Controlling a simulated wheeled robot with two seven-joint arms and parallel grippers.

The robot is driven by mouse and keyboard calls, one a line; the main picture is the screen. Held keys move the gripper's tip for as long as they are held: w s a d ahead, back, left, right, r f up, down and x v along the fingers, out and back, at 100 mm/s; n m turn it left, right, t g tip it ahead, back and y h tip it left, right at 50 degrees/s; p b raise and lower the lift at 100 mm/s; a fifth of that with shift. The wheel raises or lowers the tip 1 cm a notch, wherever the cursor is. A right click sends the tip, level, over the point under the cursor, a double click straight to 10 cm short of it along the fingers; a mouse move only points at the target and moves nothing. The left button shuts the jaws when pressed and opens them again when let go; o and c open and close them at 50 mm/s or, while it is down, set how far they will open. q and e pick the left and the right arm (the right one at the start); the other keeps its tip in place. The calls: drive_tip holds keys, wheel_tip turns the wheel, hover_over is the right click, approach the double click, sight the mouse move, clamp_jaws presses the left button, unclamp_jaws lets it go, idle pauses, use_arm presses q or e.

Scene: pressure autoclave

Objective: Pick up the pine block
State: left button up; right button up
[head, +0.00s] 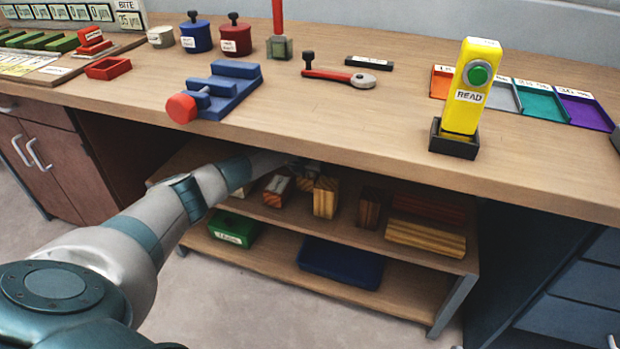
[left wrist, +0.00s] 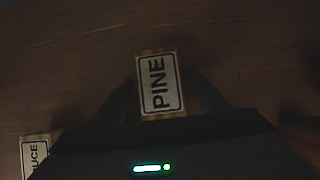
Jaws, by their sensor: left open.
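The pine block shows in the left wrist view as a pale label reading PINE (left wrist: 158,86) with thin wooden edges, seen from above. My left gripper (left wrist: 160,80) is open, with one dark finger on each side of this block; I cannot tell whether either finger touches it. In the head view my left arm reaches under the bench top to the upper shelf, and the gripper (head: 306,168) is partly hidden by the bench edge. I cannot surely tell the pine block there among the blocks near the gripper. My right gripper is not in view.
Another labelled block (left wrist: 35,157), its text ending in UCE, is at the lower left. On the shelf (head: 288,219) stand a light block (head: 325,199), a dark block (head: 368,209) and striped boards (head: 425,238). The bench top (head: 330,115) overhangs the shelf closely.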

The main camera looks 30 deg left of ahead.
use_arm(q)
drive_tip(key=shift+w+f, duration=0.1)
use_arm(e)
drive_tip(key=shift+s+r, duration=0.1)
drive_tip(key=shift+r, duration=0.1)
use_arm(q)
drive_tip(key=c, duration=1.4)
drive_tip(key=shift+o, duration=0.2)
